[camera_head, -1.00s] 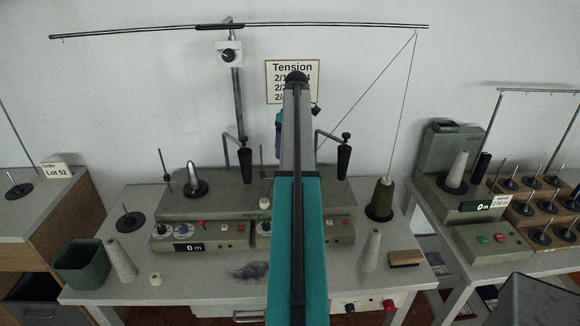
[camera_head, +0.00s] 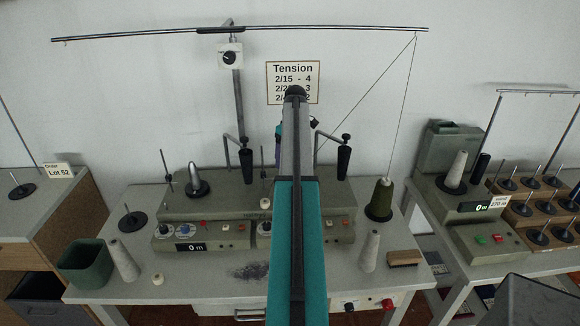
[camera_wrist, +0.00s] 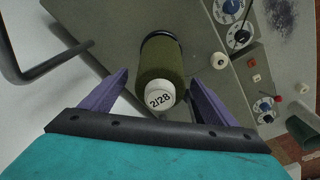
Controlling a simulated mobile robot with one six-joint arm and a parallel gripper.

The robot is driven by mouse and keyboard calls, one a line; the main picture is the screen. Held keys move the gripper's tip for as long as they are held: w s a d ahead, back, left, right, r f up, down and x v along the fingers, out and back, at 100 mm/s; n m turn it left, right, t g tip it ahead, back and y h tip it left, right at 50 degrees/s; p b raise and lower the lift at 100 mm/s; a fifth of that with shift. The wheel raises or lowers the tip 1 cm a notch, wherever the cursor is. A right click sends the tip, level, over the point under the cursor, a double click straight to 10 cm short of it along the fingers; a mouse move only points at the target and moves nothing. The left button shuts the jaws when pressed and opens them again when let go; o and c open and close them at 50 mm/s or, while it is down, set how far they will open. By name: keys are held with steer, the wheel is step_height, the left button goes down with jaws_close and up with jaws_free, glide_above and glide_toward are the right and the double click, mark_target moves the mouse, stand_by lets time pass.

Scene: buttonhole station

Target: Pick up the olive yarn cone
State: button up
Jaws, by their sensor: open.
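In the head view my arm hides the middle of the machine and most of my gripper. Another view of olive yarn, a cone with a pale tip (camera_head: 381,197), stands upright on a black disc at the right; I cannot tell whether it is the same cone.
The grey winding machine (camera_head: 185,207) carries dials and black tension posts. A bent black rod (camera_wrist: 50,72) lies left of the fingers in the wrist view. A green bin (camera_head: 86,262), grey cones (camera_head: 123,261) and a brush (camera_head: 404,258) stand on the table.

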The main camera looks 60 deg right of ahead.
steer(key=shift+w+f+p, duration=0.15)
steer(key=shift+f+p, duration=0.2)
steer(key=shift+f, duration=0.9)
steer(key=c, duration=1.3)
steer(key=shift+r, duration=0.2)
step_height(320, 180, up, 18)
steer(key=b, duration=0.4)
steer(key=shift+f+b, duration=0.15)
steer(key=shift+b, duration=0.15)
